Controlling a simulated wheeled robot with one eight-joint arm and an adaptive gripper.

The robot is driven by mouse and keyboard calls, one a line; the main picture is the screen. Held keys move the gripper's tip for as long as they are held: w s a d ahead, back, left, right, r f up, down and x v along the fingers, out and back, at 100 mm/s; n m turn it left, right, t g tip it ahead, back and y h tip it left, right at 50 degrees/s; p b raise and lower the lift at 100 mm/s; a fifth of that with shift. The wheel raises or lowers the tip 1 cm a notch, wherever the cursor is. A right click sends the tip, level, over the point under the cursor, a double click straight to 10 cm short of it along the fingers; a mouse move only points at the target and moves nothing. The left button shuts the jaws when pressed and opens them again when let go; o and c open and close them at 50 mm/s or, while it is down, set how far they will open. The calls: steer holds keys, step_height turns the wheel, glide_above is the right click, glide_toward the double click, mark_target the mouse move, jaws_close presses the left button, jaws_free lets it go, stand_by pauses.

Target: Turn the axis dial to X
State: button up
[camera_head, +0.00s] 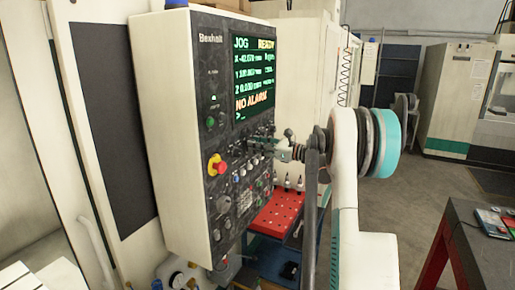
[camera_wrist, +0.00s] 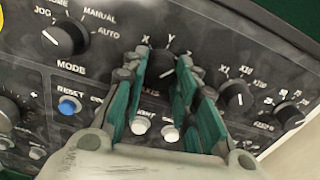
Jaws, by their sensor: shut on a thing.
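The axis dial (camera_wrist: 161,64) is a black knob on the dark control panel, below the letters X and Y in the wrist view. My gripper (camera_wrist: 163,78) has its green-padded fingers on either side of the dial and is shut on it. The fingers cover part of the knob, so I cannot tell exactly where its pointer stands. In the head view my gripper (camera_head: 280,151) reaches in from the right to the panel's right edge, and the dial itself is too small to make out.
The mode dial (camera_wrist: 66,37) is left of the axis dial, and another dial (camera_wrist: 236,97) is to its right. A blue reset button (camera_wrist: 69,106) and white buttons sit below. In the head view, the screen (camera_head: 253,73) reads JOG and NO ALARM, above a red emergency stop (camera_head: 216,165).

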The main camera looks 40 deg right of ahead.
steer(key=shift+n+b, duration=3.05)
steer(key=shift+n, duration=5.05)
steer(key=o, duration=1.1)
steer(key=v, duration=1.2)
